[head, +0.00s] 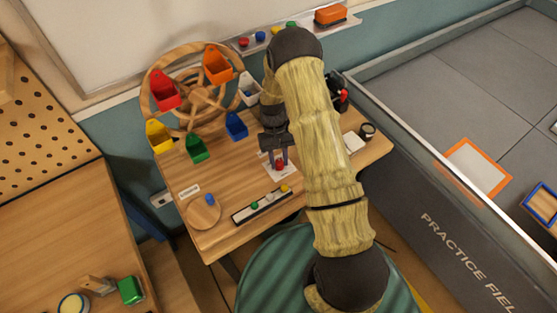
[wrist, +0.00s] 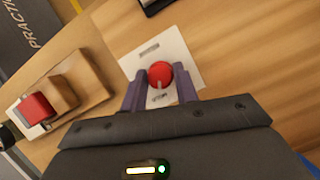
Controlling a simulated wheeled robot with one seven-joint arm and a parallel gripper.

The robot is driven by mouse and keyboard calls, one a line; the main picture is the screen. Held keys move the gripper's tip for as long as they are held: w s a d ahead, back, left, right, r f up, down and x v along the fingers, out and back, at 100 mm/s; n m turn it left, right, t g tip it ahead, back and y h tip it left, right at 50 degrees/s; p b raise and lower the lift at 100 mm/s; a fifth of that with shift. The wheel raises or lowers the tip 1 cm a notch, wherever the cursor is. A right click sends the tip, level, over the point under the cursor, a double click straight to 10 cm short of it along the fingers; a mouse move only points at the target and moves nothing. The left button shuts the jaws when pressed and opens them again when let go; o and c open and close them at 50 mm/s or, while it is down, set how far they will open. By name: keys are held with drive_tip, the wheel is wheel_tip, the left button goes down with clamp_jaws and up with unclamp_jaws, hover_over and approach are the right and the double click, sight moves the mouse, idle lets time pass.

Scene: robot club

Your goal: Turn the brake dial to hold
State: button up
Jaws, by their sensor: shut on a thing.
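The brake dial (head: 280,165) is a small red round knob on a white square plate on the wooden table. In the wrist view the red dial (wrist: 159,72) sits between my two dark fingers, with a pale pointer mark on its gripper-facing side. My gripper (head: 278,158) points down at it and is shut on the knob. It also shows in the wrist view (wrist: 161,88). The plate (wrist: 190,60) carries a slot-like grey marking; no readable word shows on it. My fingers hide the plate's near part.
A wooden wheel (head: 197,103) with several coloured buckets stands behind, left of my arm. A dark strip with coloured pegs (head: 262,204) and a round wooden disc with a blue knob (head: 204,213) lie at the front left. A wooden block with a red part (wrist: 48,104) is beside the plate.

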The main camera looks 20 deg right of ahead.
drive_tip(key=shift+m+y, duration=0.3)
drive_tip(key=shift+m, duration=0.5)
drive_tip(key=o, duration=1)
drive_tip(key=shift+r, duration=0.1)
drive_tip(key=b+v, duration=0.2)
drive_tip(key=v, duration=1.5)
drive_tip(key=shift+d+r+b, duration=0.1)
drive_tip(key=shift+r+b, duration=0.05)
drive_tip(key=shift+b, duration=0.2)
